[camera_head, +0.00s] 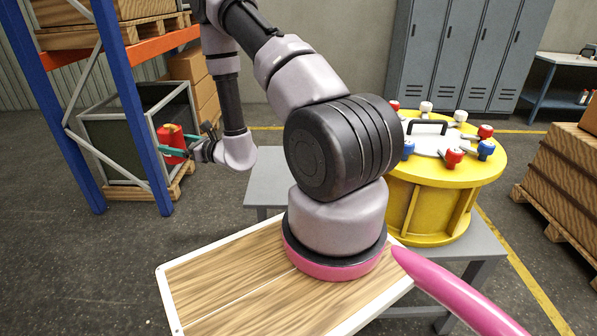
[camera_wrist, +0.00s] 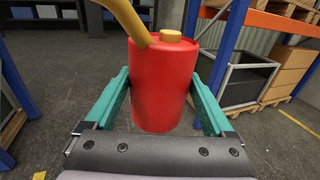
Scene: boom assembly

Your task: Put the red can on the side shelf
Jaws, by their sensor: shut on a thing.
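The red can (camera_wrist: 160,88) is between the green fingers of my gripper (camera_wrist: 159,78) in the wrist view, with a yellow cap and a yellow spout on top. My gripper is shut on it.
A grey-framed crate (camera_head: 130,110) stands on a pallet behind the rack post, beside stacked cartons (camera_head: 190,70). A yellow drum (camera_head: 445,195) with red, white and blue valves stands on a grey table at right. Grey lockers (camera_head: 455,50) line the back wall.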

